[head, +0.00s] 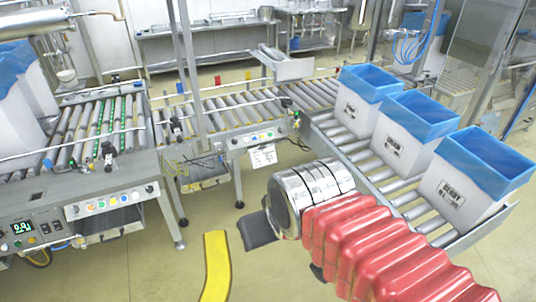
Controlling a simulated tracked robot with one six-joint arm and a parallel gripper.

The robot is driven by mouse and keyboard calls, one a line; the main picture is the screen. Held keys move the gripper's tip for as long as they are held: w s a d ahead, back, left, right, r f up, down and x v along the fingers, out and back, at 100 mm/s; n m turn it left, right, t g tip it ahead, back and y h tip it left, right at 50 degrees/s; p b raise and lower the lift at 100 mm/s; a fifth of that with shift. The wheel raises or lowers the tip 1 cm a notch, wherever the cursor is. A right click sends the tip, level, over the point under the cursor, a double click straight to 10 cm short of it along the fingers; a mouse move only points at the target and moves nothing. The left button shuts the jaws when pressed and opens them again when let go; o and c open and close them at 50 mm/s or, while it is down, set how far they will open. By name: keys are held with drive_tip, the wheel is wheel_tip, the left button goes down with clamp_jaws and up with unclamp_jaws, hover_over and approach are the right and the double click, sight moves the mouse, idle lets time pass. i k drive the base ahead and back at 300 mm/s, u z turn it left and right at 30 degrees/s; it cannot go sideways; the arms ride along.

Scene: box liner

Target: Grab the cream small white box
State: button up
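Another lined white box (38,92) stands at the left edge, partly cut off. I cannot tell which one is the cream small box. My arm, in a red ribbed sleeve with a silver wrist, reaches in from the lower right. My gripper (257,229) shows as a dark part left of the wrist, over the floor and apart from the boxes. Its fingers cannot be made out clearly.
A roller conveyor (250,103) runs across the middle, with a control station (80,211) at the left. A metal post (186,70) rises near the centre. A yellow strip (216,265) marks the floor. The floor in front of the conveyor is open.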

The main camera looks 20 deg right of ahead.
sight(411, 125)
drive_tip(key=z, duration=1.7)
